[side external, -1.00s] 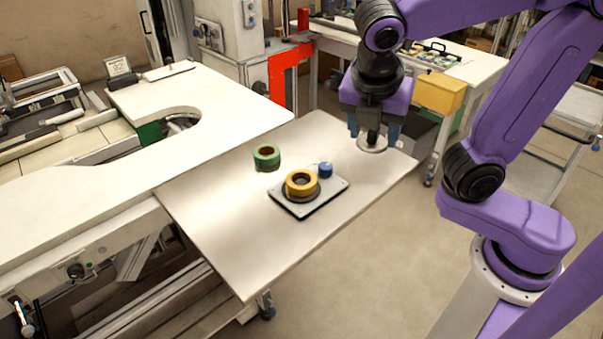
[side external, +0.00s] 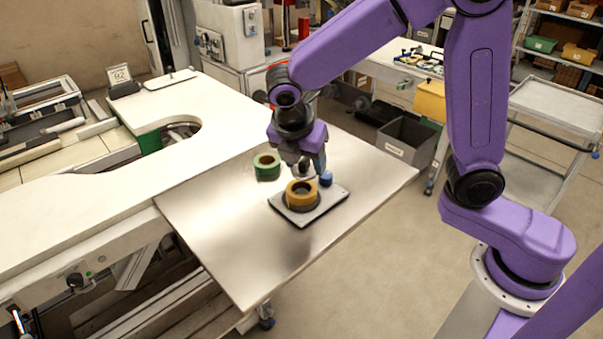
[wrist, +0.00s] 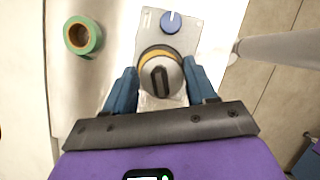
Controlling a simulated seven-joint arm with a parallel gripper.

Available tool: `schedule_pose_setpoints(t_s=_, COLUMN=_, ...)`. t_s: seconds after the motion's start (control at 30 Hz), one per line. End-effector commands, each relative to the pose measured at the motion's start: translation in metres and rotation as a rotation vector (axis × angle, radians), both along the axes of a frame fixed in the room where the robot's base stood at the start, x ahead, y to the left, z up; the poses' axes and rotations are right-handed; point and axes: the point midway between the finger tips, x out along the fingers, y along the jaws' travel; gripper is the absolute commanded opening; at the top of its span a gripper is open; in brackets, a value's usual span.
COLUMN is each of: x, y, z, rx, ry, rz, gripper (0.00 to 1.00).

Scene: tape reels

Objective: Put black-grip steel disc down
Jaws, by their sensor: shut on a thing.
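My gripper (side external: 304,165) is shut on the black-grip steel disc (side external: 301,173), a round silver disc with a black bar grip. In the wrist view the steel disc (wrist: 147,82) lies between the two blue fingers (wrist: 159,71). It covers most of the yellow tape reel (wrist: 157,50), whose far arc shows. In the side view the yellow tape reel (side external: 301,196) sits on a flat grey plate (side external: 330,200), and the disc is behind its rim, seemingly held above. Whether disc and reel touch cannot be told.
A blue knob (side external: 326,178) stands on the plate beside the reel; it also shows in the wrist view (wrist: 171,22). A green tape reel (side external: 266,166) lies left of the plate. The metal tabletop (side external: 230,230) is clear toward the front. A grey bin (side external: 406,142) stands beyond the table.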

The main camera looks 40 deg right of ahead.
Motion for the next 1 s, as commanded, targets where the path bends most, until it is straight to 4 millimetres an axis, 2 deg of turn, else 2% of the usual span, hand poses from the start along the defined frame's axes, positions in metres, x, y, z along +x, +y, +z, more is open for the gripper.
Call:
schedule_pose_setpoints(t_s=0.17, x=0.008, y=0.002, z=-0.01, rx=-0.001, ry=0.001, rz=-0.002, gripper=0.2)
schedule_pose_setpoints(t_s=0.3, x=0.006, y=0.002, z=-0.03, rx=-0.002, ry=0.003, rz=0.001, gripper=0.2)
schedule_pose_setpoints(t_s=0.4, x=0.006, y=0.002, z=-0.037, rx=0.0, ry=0.0, rz=0.0, gripper=0.2)
schedule_pose_setpoints(t_s=0.87, x=0.006, y=0.002, z=-0.043, rx=0.001, ry=0.0, rz=0.0, gripper=0.2)
schedule_pose_setpoints(t_s=0.9, x=0.006, y=0.002, z=-0.043, rx=0.001, ry=0.0, rz=0.0, gripper=0.66)
schedule_pose_setpoints(t_s=0.97, x=0.006, y=0.002, z=-0.043, rx=0.001, ry=0.0, rz=0.0, gripper=0.82)
schedule_pose_setpoints(t_s=1.0, x=0.006, y=0.002, z=-0.043, rx=0.001, ry=0.001, rz=0.0, gripper=0.82)
